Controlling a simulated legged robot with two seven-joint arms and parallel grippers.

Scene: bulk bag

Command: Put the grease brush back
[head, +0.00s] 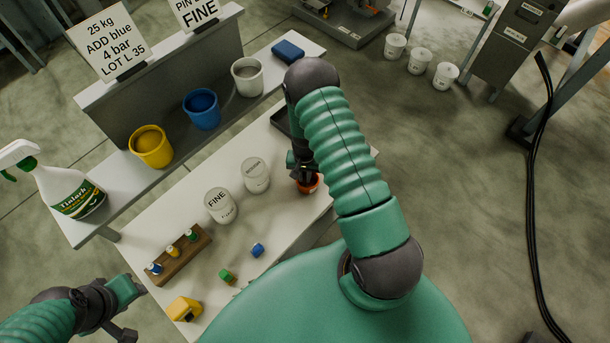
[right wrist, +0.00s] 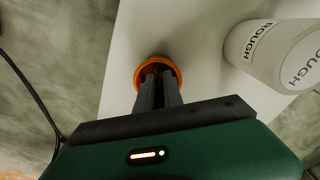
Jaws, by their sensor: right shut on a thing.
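An orange round pot (head: 307,184) stands on the white bench near its right edge; in the right wrist view its orange rim (right wrist: 140,76) rings the fingertips. My right gripper (head: 303,165) points down at this pot and is shut. Its fingers (right wrist: 159,85) reach to the pot's dark opening in the right wrist view. The grease brush itself is hidden by the fingers and the pot. How deep it sits in the pot I cannot tell. My left gripper (head: 133,309) is at the lower left, off the bench's front corner; its jaws are unclear.
Two white jars, FINE (head: 220,205) and ROUGH (head: 256,175), stand left of the pot. A wooden rack (head: 180,256) holds small vials. Blue (head: 257,250) and green (head: 225,275) pieces lie in front. The raised shelf carries yellow (head: 151,147), blue (head: 202,109) and white (head: 247,77) cups.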

